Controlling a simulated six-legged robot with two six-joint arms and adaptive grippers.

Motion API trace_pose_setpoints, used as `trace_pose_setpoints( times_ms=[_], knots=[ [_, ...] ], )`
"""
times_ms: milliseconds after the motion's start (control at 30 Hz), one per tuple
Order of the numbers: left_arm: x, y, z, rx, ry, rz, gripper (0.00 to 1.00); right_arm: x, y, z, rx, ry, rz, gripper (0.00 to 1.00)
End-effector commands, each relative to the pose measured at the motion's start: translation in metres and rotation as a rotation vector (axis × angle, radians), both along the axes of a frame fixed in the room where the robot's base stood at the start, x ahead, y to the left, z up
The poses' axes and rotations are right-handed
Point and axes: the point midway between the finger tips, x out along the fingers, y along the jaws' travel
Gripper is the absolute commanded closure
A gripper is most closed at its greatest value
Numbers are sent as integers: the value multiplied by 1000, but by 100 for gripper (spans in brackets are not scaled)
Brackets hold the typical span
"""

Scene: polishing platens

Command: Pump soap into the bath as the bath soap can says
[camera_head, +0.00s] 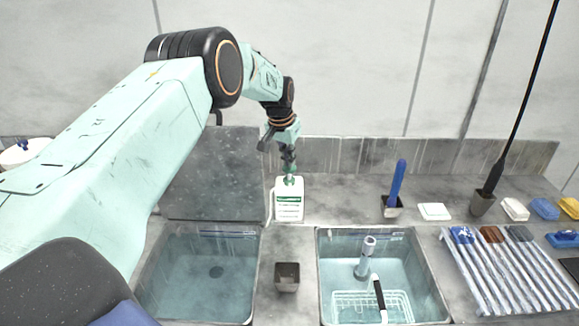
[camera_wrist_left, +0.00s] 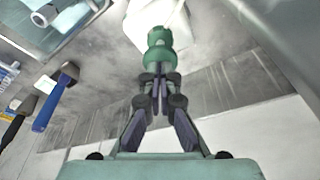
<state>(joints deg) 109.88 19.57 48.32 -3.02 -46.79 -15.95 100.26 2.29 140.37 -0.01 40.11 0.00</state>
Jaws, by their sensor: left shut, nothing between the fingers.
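The soap can (camera_head: 289,207) is a white can with a green-and-white printed label and a green pump top (camera_head: 289,181). It stands upright on the grey counter behind and between two water-filled basins. The print is too small to read. My left gripper (camera_head: 289,172) points down right above the pump, shut and empty. In the left wrist view its fingertips (camera_wrist_left: 160,88) are together at the green pump head (camera_wrist_left: 160,52); I cannot tell whether they touch it. The left basin (camera_head: 256,275) and right basin (camera_head: 322,275) both hold water. My right gripper is out of view.
A grey tube and a wire basket (camera_head: 372,300) are in the right basin. A small dark cup (camera_head: 287,277) stands between the basins. Right of them are a blue-handled tool (camera_head: 397,183), a white block (camera_head: 434,211), a ribbed rack with brushes (camera_head: 500,275) and coloured blocks.

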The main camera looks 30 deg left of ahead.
Motion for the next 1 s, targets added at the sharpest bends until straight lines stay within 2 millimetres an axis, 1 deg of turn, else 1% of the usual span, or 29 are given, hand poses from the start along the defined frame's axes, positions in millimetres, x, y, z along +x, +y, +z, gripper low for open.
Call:
trace_pose_setpoints(
  times_ms=[633,867,1000],
  knots=[
    [-1,0,-19,0,4,0,100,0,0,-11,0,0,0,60],
    [-2,0,-18,-1,7,0,100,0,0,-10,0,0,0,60],
    [-1,0,-12,-1,7,0,100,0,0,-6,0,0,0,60]
  ],
)
